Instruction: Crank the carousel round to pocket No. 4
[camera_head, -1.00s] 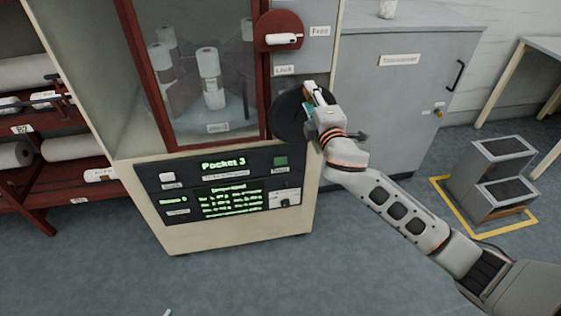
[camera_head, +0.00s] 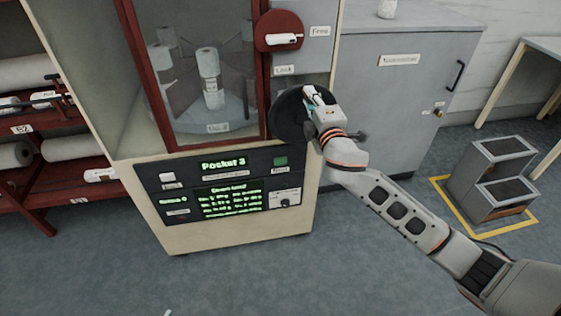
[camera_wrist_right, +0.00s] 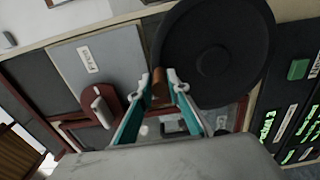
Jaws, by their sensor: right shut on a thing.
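The carousel (camera_head: 236,108) stands behind the cabinet window, with white rolls on it and dark dividers between them. A roll (camera_head: 209,64) faces the front above a small number label that is too blurred to read surely. The panel display (camera_head: 223,164) reads "Pocket 3". The crank is a black handwheel (camera_head: 287,122) right of the window; it also shows in the right wrist view (camera_wrist_right: 215,60). My right gripper (camera_head: 312,94) is shut on its brown handle (camera_wrist_right: 159,84), which sits between the fingertips in the wrist view (camera_wrist_right: 161,88). My left gripper is out of view.
A red round plate (camera_head: 266,24) with a white lever (camera_head: 285,40) sits above the handwheel; the lever lies horizontal, near the labels "Free" and "Lock". A grey cabinet (camera_head: 398,110) stands close on the right. Red shelving with rolls (camera_head: 70,147) is on the left.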

